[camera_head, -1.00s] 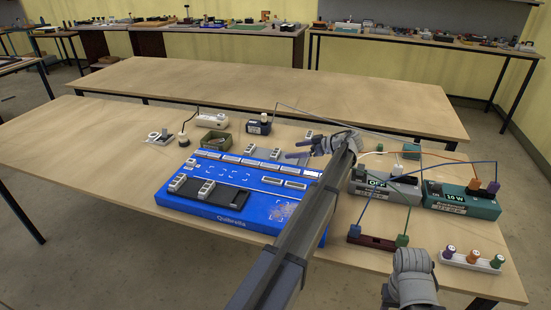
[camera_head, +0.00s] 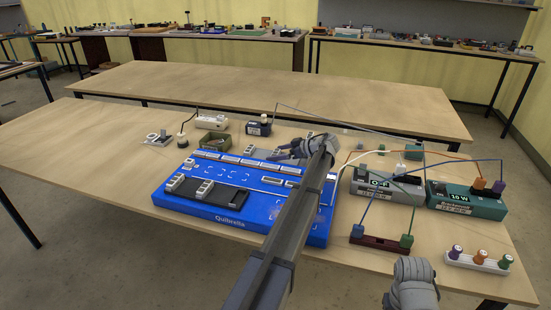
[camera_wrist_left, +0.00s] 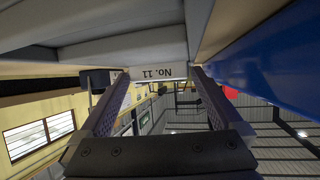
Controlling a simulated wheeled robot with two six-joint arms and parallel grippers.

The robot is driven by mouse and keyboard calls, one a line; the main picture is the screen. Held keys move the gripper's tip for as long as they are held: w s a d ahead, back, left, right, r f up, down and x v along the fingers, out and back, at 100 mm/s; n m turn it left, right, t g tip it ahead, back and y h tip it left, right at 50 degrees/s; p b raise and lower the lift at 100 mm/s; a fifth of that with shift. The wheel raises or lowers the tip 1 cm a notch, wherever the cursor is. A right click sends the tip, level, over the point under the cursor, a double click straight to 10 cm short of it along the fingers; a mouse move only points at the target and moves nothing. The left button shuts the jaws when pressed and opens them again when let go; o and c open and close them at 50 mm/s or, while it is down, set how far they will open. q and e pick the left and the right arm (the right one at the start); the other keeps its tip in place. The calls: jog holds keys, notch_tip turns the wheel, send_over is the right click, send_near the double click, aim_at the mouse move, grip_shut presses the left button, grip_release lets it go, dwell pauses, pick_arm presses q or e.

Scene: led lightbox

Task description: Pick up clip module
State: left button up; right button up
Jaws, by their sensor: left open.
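My left gripper (camera_head: 284,153) is low over the back edge of the blue board, beside a grey tray (camera_head: 256,152) holding pale modules. In the left wrist view the gripper (camera_wrist_left: 153,75) is open, its fingers apart. A pale block (camera_wrist_left: 150,74) marked "No. 11", upside down in the picture, shows between and beyond the fingertips; I cannot tell whether they touch it. Several white clip-like modules (camera_head: 204,190) sit on the blue board (camera_head: 232,210). My left arm hides the board's right part.
To the right stand a grey "OFF" box (camera_head: 385,187), a green "10 W" box (camera_head: 466,200) and a dark red block (camera_head: 380,243), joined by wires. A white strip with coloured knobs (camera_head: 477,262) lies near the front edge. The table's left side is clear.

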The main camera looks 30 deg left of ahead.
pick_arm(q)
jog(key=shift+c, duration=0.2)
jog(key=c, duration=1)
jog(key=shift+o, duration=0.2)
jog(key=shift+r, duration=0.15)
notch_tip(320, 180, up, 10)
jog(key=p, duration=1)
jog(key=o, duration=0.7)
jog(key=c, duration=0.8)
